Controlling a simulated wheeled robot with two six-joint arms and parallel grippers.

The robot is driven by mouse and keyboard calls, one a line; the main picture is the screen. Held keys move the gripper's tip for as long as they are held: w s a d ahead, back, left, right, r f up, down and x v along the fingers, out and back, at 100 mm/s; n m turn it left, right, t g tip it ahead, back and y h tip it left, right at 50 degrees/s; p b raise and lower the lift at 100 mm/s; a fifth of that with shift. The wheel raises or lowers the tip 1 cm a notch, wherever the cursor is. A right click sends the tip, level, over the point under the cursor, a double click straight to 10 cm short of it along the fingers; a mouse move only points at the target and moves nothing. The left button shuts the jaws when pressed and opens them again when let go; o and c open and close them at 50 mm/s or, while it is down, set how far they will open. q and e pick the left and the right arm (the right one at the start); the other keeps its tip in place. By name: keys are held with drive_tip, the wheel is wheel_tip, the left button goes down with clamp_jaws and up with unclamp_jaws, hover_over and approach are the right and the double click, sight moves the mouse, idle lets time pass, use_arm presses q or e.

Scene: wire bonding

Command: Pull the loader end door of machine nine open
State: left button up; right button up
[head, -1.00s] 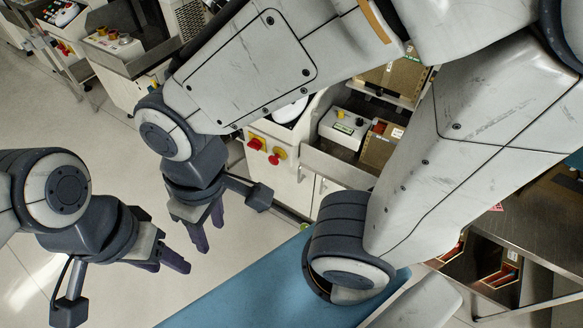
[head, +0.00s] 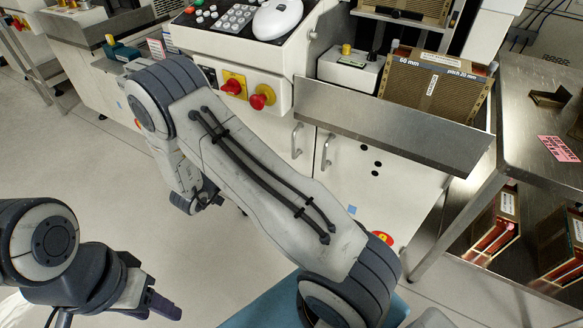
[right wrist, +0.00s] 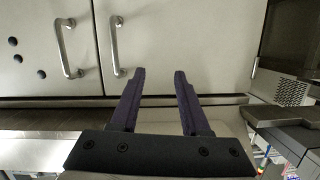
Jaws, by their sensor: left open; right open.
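A white machine fills the middle of the head view, with two cabinet doors below its steel ledge. The left door (head: 270,125) has an upright bar handle (head: 296,140). The right door (head: 400,190) has its own handle (head: 326,150) and several black dots. Both look closed; no machine number is readable. In the right wrist view the two handles (right wrist: 66,48) (right wrist: 115,45) appear side by side. My right gripper (right wrist: 158,73) is open and empty, facing the doors, apart from both handles; my arm hides it in the head view. My left gripper (head: 150,302) is open and empty at lower left.
Red knobs (head: 262,97) stick out from the machine's front. A steel table (head: 540,110) stands at right. Pale floor (head: 80,160) is free at left.

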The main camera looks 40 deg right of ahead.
sight(293, 158)
drive_tip(key=s+d+f+m+g+h+b, duration=0.2)
drive_tip(key=s+d+f+g+h, duration=0.1)
drive_tip(key=s+d+f, duration=0.15)
use_arm(q)
wheel_tip(293, 158, down, 7)
drive_tip(key=b, duration=0.3)
drive_tip(key=shift+r, duration=0.15)
use_arm(e)
drive_tip(key=shift+h, duration=0.3)
drive_tip(key=shift+r+x, duration=0.15)
drive_tip(key=shift+x, duration=1.5)
drive_tip(key=shift+r+x, duration=0.15)
drive_tip(key=shift+x, duration=1.5)
drive_tip(key=shift+r+x, duration=0.15)
drive_tip(key=shift+x, duration=1.5)
drive_tip(key=shift+s, duration=0.2)
clamp_jaws()
